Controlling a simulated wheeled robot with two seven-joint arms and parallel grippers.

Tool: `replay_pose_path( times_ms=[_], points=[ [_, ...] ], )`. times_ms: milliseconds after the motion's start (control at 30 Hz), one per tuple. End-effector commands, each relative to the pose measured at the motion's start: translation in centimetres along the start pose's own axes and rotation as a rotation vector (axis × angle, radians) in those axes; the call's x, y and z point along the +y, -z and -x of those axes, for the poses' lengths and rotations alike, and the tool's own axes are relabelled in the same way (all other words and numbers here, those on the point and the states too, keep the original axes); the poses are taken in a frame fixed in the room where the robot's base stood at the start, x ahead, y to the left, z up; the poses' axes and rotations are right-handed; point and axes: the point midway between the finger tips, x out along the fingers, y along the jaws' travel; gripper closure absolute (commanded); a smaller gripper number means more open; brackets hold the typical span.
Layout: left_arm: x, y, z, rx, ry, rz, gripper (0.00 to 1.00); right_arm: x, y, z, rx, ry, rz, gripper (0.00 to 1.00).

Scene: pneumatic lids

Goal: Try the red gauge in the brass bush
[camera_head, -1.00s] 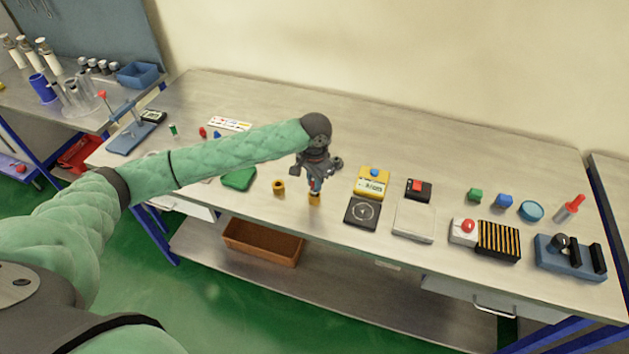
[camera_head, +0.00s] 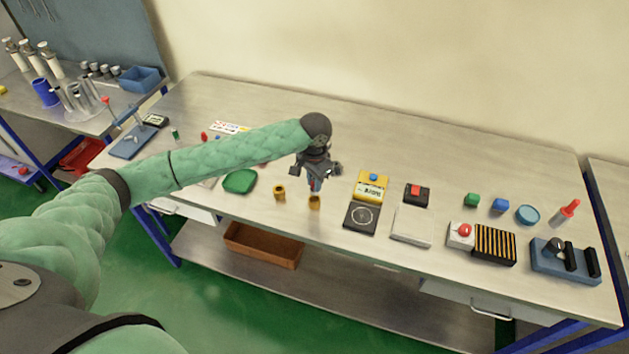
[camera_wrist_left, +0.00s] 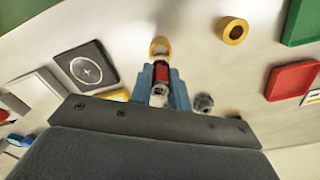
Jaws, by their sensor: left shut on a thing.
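My left gripper (camera_head: 316,184) is shut on the red gauge (camera_wrist_left: 162,73), which has a grey-silver part between the blue fingertips in the left wrist view. The gauge points down at a brass bush (camera_head: 314,203) near the table's front edge. My right gripper is out of view.
A black pad with a circle mark (camera_head: 361,217) and a yellow meter (camera_head: 371,185) stand close on the right. A green tray (camera_head: 240,181) lies to the left. A pale plate (camera_head: 411,226) and several buttons and blocks are farther right. The table behind is clear.

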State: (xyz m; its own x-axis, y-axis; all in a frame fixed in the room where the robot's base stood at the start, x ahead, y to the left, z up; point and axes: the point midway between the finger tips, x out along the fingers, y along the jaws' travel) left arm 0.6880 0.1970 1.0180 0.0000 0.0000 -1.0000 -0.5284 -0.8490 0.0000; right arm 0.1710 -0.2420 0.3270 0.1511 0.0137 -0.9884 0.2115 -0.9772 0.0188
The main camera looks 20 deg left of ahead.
Motion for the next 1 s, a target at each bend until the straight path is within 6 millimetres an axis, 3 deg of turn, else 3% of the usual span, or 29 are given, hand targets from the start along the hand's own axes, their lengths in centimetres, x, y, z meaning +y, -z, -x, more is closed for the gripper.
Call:
replay_pose_path(
  times_ms=[533,1000],
  points=[
    [0.0,0.0,2.6,0.001,0.000,0.000,1.00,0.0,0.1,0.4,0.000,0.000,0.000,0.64],
    [0.0,0.0,2.8,0.000,0.000,0.000,1.00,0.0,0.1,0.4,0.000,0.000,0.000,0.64]
  ],
)
